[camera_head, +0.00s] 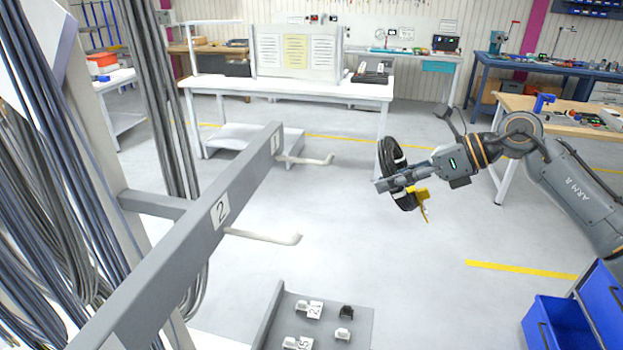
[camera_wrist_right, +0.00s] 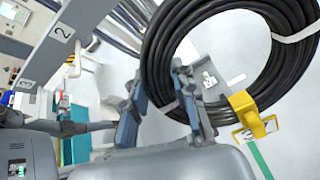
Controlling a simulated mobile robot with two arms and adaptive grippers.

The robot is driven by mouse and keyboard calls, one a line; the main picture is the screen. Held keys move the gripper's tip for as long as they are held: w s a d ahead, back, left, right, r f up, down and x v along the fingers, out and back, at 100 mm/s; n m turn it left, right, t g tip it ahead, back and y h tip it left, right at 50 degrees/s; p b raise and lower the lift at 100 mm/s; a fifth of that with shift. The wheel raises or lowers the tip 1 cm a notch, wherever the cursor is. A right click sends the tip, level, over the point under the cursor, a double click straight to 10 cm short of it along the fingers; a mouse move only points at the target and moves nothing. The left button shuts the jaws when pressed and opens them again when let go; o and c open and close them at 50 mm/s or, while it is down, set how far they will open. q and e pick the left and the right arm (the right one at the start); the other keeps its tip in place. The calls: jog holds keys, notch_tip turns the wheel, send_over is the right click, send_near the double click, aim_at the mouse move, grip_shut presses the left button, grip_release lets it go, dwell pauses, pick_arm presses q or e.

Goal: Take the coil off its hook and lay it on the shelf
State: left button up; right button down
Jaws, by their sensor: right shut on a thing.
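A black cable coil (camera_head: 394,172) with a yellow tag (camera_head: 421,196) is held in the air by my right gripper (camera_head: 386,182), to the right of the rack. In the right wrist view the coil (camera_wrist_right: 157,55) passes between the fingers of the right gripper (camera_wrist_right: 160,95), with white ties and a yellow clip (camera_wrist_right: 246,108) on it. Hook 1 (camera_head: 310,159) and hook 2 (camera_head: 265,235) on the grey rail (camera_head: 190,245) are bare and apart from the coil. A low grey shelf (camera_head: 360,322) with small white parts and a black one shows at the bottom. My left gripper is out of view.
Bundles of hanging cables (camera_head: 40,190) fill the left side. A blue bin (camera_head: 560,325) stands at the lower right. A white table (camera_head: 300,88) with a notice board is behind, and a wooden-topped bench (camera_head: 560,110) is at the right. The floor between is clear.

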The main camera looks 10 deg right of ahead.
jog(key=shift+s+d+r+g+h+p, duration=0.2)
jog(key=shift+h+p, duration=0.35)
jog(key=shift+p, duration=0.9)
jog(key=shift+w+d+r+g+h+p, duration=0.1)
jog(key=shift+r+g+h+p, duration=0.35)
jog(key=shift+p, duration=0.95)
jog(key=shift+s+d+f+h+b, duration=0.1)
jog(key=shift+d+f+h+b, duration=0.1)
jog(key=shift+f+h+b, duration=0.3)
jog(key=shift+s+d+r+g+h, duration=0.1)
jog(key=shift+d+g+h, duration=0.2)
jog(key=shift+h, duration=0.4)
jog(key=shift+f+g+h, duration=0.2)
jog(key=shift+g+h, duration=0.05)
jog(key=shift+h, duration=0.35)
jog(key=shift+d, duration=0.1)
